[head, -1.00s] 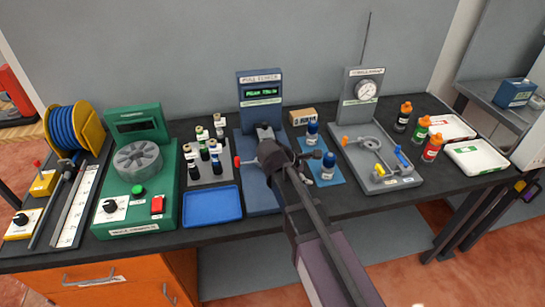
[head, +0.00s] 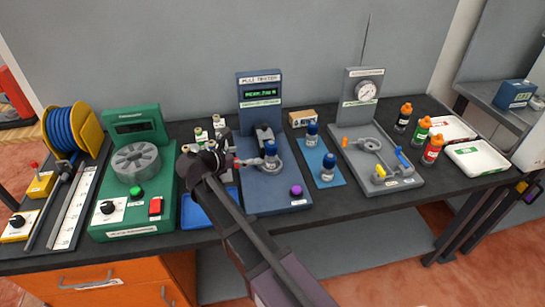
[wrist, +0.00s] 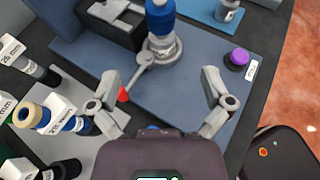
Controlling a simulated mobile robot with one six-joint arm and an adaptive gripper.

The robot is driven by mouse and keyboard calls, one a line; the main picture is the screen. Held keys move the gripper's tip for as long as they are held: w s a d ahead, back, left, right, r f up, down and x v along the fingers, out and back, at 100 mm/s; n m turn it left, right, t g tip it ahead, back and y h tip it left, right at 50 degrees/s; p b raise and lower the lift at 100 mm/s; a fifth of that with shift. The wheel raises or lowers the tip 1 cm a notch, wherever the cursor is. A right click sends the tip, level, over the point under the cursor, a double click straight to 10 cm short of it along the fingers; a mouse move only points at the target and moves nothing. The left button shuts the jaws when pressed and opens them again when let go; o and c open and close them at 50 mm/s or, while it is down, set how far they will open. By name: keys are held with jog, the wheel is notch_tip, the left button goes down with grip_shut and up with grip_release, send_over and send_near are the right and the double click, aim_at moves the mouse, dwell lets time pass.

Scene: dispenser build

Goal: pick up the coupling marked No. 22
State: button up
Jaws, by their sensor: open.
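No marking "No. 22" is readable on any coupling. One blue-topped piece with a metal collar stands upright in the blue pull tester (head: 285,197); in the wrist view this piece (wrist: 162,45) is beyond my fingertips, at the top. Two similar blue-topped pieces (head: 312,133) (head: 328,167) stand on a blue mat (head: 332,150) to the right. My gripper (wrist: 162,88) is open and empty, above the tester's front left part. In the head view my gripper (head: 222,160) hides part of the blue tray and the bottle group.
A purple button (wrist: 239,57) is on the tester's base. The green machine (head: 140,215) is farther left, the gauge stand (head: 375,170) to the right.

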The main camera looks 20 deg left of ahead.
aim_at(267, 150)
jog(key=shift+b+x, duration=1.65)
jog(key=shift+x, duration=2.7)
jog(key=shift+w+f, duration=0.1)
jog(key=shift+b+x, duration=1.05)
jog(key=shift+x, duration=1.45)
grip_shut()
